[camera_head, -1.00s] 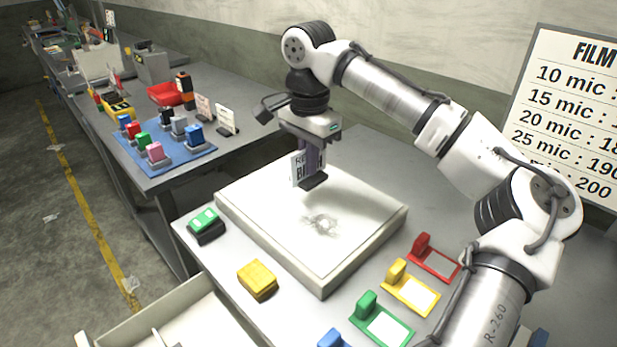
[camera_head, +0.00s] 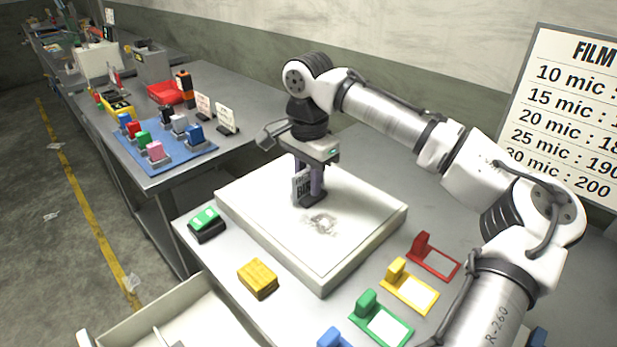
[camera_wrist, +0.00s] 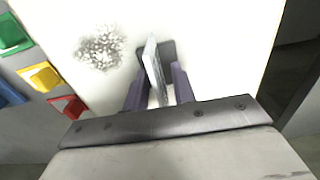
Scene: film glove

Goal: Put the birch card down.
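The birch card (camera_head: 301,188) is a pale upright card with dark lettering, only partly readable, on a dark base (camera_head: 316,198). It stands on the white slab (camera_head: 365,238), toward the slab's back left. My gripper (camera_head: 310,186) points down over it, with one finger on either side. In the wrist view the card (camera_wrist: 154,66) shows nearly edge-on between the spread fingers (camera_wrist: 155,90), with a gap beside it. My gripper is open around the card.
A grey smudge (camera_head: 321,223) marks the slab in front of the card. Red (camera_head: 434,257), yellow (camera_head: 411,288) and green (camera_head: 383,322) holders line the right. A yellow block (camera_head: 257,279) and a green-topped block (camera_head: 205,224) sit left. The slab's front is clear.

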